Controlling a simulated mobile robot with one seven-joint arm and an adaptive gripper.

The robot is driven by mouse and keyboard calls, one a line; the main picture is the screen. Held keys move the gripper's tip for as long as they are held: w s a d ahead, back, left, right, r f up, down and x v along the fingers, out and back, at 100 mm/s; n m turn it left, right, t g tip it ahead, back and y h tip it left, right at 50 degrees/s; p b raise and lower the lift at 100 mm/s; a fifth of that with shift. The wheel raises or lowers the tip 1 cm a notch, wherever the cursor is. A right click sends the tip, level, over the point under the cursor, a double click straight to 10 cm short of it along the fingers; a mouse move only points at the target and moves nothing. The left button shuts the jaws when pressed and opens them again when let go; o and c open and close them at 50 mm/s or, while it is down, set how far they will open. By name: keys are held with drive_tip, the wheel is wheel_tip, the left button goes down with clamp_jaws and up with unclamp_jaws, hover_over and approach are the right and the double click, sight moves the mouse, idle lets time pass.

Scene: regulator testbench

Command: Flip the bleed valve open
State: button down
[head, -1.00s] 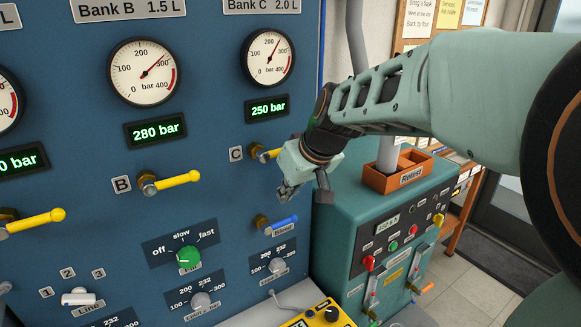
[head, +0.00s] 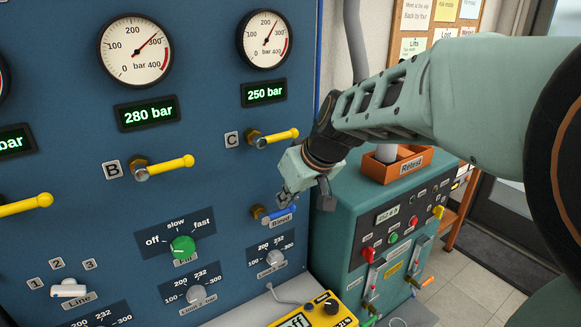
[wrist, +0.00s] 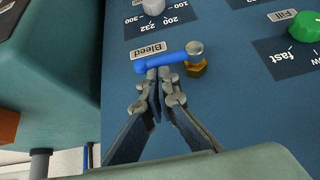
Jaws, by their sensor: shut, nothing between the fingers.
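The bleed valve is a blue lever (head: 282,214) on a brass fitting (head: 257,211), low on the right of the blue panel. The lever points right from its pivot, roughly level, above the "Bleed" label. In the wrist view, which is upside down to the panel, the blue lever (wrist: 165,60) runs left from the brass nut (wrist: 197,68). My gripper (head: 287,202) is at the lever, covering part of it in the head view. Its fingertips (wrist: 158,74) are together and empty, right beside the lever's middle. I cannot tell whether they touch it.
A yellow valve lever C (head: 277,136) sits above, and lever B (head: 170,165) to the left. The green Fill knob (head: 182,246) and a limit knob (head: 274,257) are below. A teal Retest cabinet (head: 345,235) stands close on the right. A yellow meter (head: 325,310) lies below.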

sight(290, 209)
drive_tip(key=shift+w+d+f+m+g+y+b, duration=0.2)
drive_tip(key=shift+d+f+m+g+y+b, duration=0.15)
drive_tip(key=shift+f+y+b, duration=0.2)
drive_tip(key=b, duration=0.1)
drive_tip(key=f+g+y+b, duration=0.1)
drive_tip(key=f+m+y+b, duration=0.1)
drive_tip(key=shift+w+d+g, duration=0.25)
wheel_tip(290, 209, down, 6)
drive_tip(key=s+a+m+g+y+b, duration=0.1)
drive_tip(key=a+m+g+y+b, duration=0.1)
drive_tip(key=y+b, duration=0.3)
drive_tip(key=shift+s+b, duration=0.15)
drive_tip(key=shift+b, duration=2.1)
drive_tip(key=shift+s+a+f, duration=0.1)
drive_tip(key=v, duration=1.2)
